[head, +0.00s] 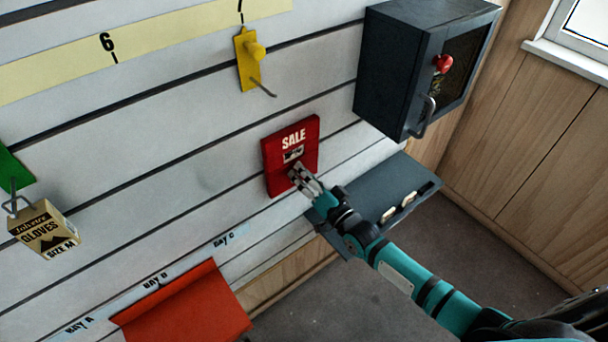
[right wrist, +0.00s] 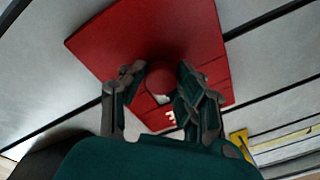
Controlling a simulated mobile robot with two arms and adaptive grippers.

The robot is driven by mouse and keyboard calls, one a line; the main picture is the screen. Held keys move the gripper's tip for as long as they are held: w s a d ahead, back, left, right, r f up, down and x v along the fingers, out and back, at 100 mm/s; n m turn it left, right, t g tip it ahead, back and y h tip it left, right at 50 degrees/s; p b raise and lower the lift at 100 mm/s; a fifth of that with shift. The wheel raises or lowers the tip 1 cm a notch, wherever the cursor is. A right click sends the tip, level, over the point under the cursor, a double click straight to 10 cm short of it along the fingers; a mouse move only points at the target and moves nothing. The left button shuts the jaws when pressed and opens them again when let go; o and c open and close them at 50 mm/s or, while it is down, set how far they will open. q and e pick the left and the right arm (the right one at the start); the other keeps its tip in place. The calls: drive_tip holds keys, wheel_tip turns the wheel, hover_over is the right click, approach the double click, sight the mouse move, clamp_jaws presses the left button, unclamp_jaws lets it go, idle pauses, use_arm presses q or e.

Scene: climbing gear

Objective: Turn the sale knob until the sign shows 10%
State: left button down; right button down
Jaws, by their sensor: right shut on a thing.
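The red sale sign (head: 276,160) hangs on the slatted white wall, with "SALE" in white and a small number window (head: 293,154) below it. I cannot read the number in the window. My right gripper (head: 298,174) is at the lower part of the sign and covers the knob in the head view. In the right wrist view the round red knob (right wrist: 160,78) sits between the two fingers of my right gripper (right wrist: 158,85), against the red sign (right wrist: 130,40). The right gripper is shut on the knob. My left gripper is not in view.
A dark cabinet (head: 385,70) with a red knob and handle is at upper right, above a grey shelf (head: 355,207). A yellow hook plate (head: 246,70) is above the sign. A gloves box (head: 45,230) hangs at left; an orange-red panel (head: 190,305) is below.

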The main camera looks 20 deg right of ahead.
drive_tip(key=shift+f, duration=0.15)
drive_tip(key=c, duration=0.9)
unclamp_jaws()
drive_tip(key=shift+c, duration=0.2)
drive_tip(key=shift+s, duration=0.1)
drive_tip(key=v, duration=1.2)
